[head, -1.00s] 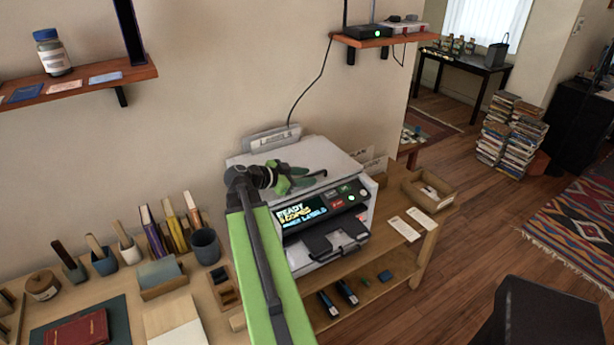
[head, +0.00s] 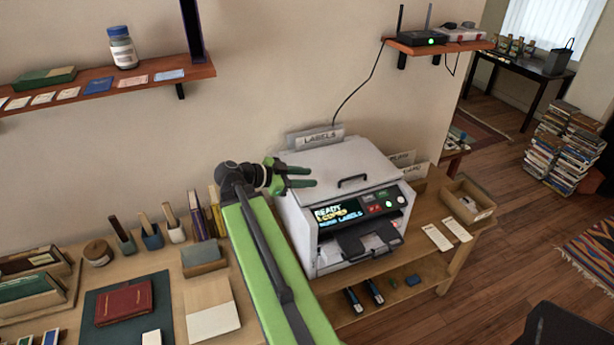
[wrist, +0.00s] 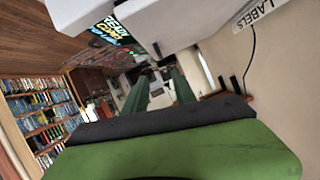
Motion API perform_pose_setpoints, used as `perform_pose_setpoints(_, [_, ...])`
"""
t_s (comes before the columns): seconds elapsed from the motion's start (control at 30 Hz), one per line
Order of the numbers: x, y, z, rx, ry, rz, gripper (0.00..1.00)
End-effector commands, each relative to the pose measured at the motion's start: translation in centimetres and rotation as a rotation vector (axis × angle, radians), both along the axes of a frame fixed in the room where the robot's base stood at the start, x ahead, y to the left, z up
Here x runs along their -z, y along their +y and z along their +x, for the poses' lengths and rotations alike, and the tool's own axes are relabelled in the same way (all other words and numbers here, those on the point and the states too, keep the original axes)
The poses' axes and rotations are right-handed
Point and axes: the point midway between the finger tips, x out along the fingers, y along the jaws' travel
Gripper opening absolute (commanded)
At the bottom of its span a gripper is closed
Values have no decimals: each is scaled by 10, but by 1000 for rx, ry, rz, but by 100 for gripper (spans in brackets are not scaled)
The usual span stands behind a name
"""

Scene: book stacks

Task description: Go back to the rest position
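My gripper (head: 300,176) is at the end of my green arm, in the middle of the head view, in front of the left part of the label printer (head: 345,190). Its two green fingers point right and stand apart, with nothing seen between them. In the wrist view the fingers (wrist: 160,92) also show apart, with open room beyond. The printer is white, with a lit screen and a closed lid with a dark handle. A "LABELS" sign (head: 315,138) stands behind it.
A wall shelf (head: 140,82) with a jar and cards is at upper left. The desk holds a red book (head: 124,303), cups and upright books left of my arm. A wooden box (head: 468,201) stands right of the printer. Open floor lies at right.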

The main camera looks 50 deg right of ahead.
Motion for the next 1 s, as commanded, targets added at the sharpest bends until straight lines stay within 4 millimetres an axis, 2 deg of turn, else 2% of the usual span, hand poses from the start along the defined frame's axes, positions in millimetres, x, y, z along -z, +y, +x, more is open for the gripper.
perform_pose_setpoints(0.23, [0,1,1,-3,0,0,33])
perform_pose_setpoints(0.3, [0,11,12,-28,0,0,33])
perform_pose_setpoints(0.37, [0,30,33,-77,0,0,33])
perform_pose_setpoints(0.47, [13,87,78,-191,-23,57,33])
perform_pose_setpoints(0.53, [38,138,105,-292,-12,185,33])
perform_pose_setpoints(0.63, [75,213,130,-492,104,426,33])
perform_pose_setpoints(0.77, [118,318,146,-857,334,761,33])
perform_pose_setpoints(0.8, [129,351,147,-1001,418,867,33])
perform_pose_setpoints(0.83, [135,373,147,-1114,478,937,33])
perform_pose_setpoints(0.9, [144,410,144,-1358,593,1064,33])
perform_pose_setpoints(1.0, [148,442,142,-1654,716,1151,33])
